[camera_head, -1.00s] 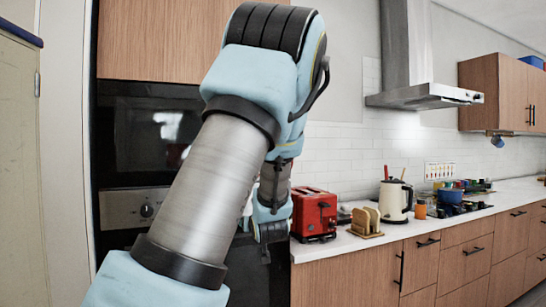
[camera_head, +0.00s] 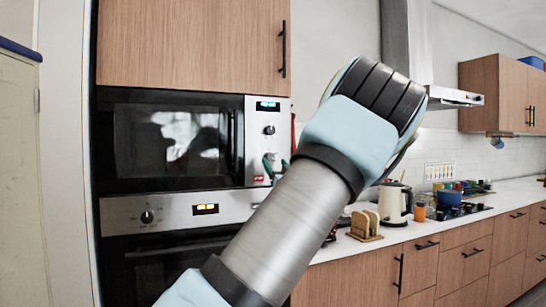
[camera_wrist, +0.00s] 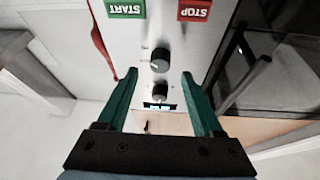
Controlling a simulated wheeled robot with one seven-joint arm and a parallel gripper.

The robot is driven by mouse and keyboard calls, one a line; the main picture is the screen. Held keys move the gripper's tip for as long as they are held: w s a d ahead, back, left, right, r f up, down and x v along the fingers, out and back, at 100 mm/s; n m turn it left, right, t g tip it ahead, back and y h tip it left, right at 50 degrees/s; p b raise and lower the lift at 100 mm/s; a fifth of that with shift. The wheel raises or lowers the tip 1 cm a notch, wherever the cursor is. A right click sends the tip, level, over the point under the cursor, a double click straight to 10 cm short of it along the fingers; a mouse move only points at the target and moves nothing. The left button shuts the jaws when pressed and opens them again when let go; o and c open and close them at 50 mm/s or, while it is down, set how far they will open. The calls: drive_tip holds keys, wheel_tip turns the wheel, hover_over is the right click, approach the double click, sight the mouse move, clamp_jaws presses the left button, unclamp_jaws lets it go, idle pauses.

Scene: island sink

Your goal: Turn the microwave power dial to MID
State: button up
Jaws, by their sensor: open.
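The microwave (camera_head: 165,140) is built into the tall cabinet, with its control panel (camera_head: 255,128) on its right side. The panel has two dark dials: an upper dial (camera_head: 269,130) below the lit display, and a lower one around which my gripper (camera_head: 276,163) shows in the head view. The wrist view shows the panel upside down, with the lower dial (camera_wrist: 160,59) and the upper dial (camera_wrist: 160,91) between my open green fingers (camera_wrist: 159,76) in the picture. The fingers look empty. I cannot tell whether they touch the panel or read the dial markings.
A green START button (camera_wrist: 125,8) and red STOP button (camera_wrist: 195,10) sit close to the dials. The oven panel (camera_head: 180,211) lies below the microwave. The counter on the right holds a toast rack (camera_head: 366,224) and a kettle (camera_head: 395,203).

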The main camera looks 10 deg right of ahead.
sight(271, 158)
drive_tip(key=shift+p+x, duration=0.35)
drive_tip(key=shift+x, duration=1.2)
clamp_jaws()
drive_tip(key=shift+f, duration=0.1)
